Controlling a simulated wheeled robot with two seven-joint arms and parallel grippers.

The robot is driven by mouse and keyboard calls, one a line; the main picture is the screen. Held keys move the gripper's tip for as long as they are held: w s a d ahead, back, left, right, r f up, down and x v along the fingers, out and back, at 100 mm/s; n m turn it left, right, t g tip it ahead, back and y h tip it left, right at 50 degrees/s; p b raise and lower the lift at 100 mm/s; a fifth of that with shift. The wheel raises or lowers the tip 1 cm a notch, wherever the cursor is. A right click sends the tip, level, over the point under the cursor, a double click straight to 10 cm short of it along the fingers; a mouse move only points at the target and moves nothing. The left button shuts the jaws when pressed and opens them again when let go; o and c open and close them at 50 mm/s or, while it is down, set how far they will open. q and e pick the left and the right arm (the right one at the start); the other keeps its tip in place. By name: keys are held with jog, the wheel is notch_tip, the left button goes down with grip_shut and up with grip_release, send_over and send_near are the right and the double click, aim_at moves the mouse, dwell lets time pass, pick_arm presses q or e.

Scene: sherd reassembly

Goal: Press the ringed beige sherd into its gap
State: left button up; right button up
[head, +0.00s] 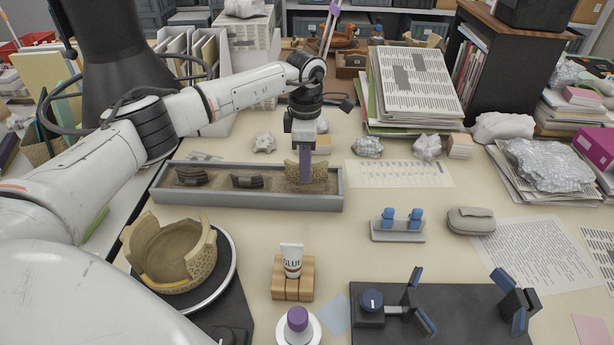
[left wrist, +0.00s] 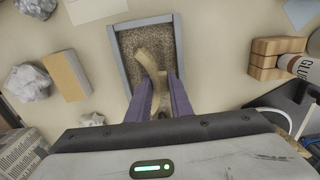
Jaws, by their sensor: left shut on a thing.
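The beige sherd (head: 320,171) has a ring-patterned surface and stands upright at the right end of the long grey sand tray (head: 255,201). My left gripper (head: 305,178) points straight down, with its purple fingers shut on this sherd. In the left wrist view the sherd (left wrist: 151,62) sits between the two fingers (left wrist: 160,84) over the sand; whether it still touches the sand I cannot tell. The beige pot (head: 205,268), with a broken, gapped rim, stands on a round turntable (head: 229,278) at the front left. My right gripper is not in view.
Two dark sherds (head: 193,177) (head: 247,181) lie in the tray. A glue tube (head: 291,260) in a wooden block and a purple-capped bottle (head: 298,320) stand right of the pot. A blue-padded holder (head: 398,229) and a black clamp board (head: 455,310) are further right.

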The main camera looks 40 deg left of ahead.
pick_arm(q)
jog(key=shift+r+p, duration=1.45)
jog(key=shift+r, duration=0.7)
